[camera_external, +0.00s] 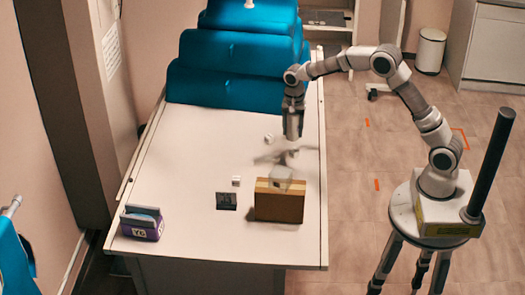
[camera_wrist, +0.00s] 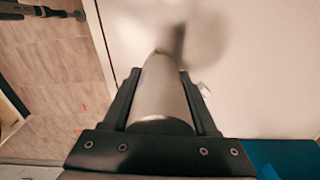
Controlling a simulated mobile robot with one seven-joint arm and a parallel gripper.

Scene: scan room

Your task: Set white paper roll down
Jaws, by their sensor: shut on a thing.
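The white paper roll (camera_wrist: 160,92) is between the two dark fingers of my gripper (camera_wrist: 163,108) in the wrist view. It points away from the palm, and the pale table surface lies beyond it. In the external view my gripper (camera_external: 291,150) points down over the table. A pale shape just below it, the roll (camera_external: 281,172), shows behind the top edge of the cardboard box. The fingers are blurred there. I cannot tell whether the roll touches the table or the box.
The white table (camera_external: 190,150) holds a cardboard box (camera_external: 279,205), a dark flat item (camera_external: 226,201), a small white cube (camera_external: 236,181), a small white object (camera_external: 268,138) and a purple box (camera_external: 141,223). Blue cushions (camera_external: 225,85) fill the far end. The table's left-middle is clear.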

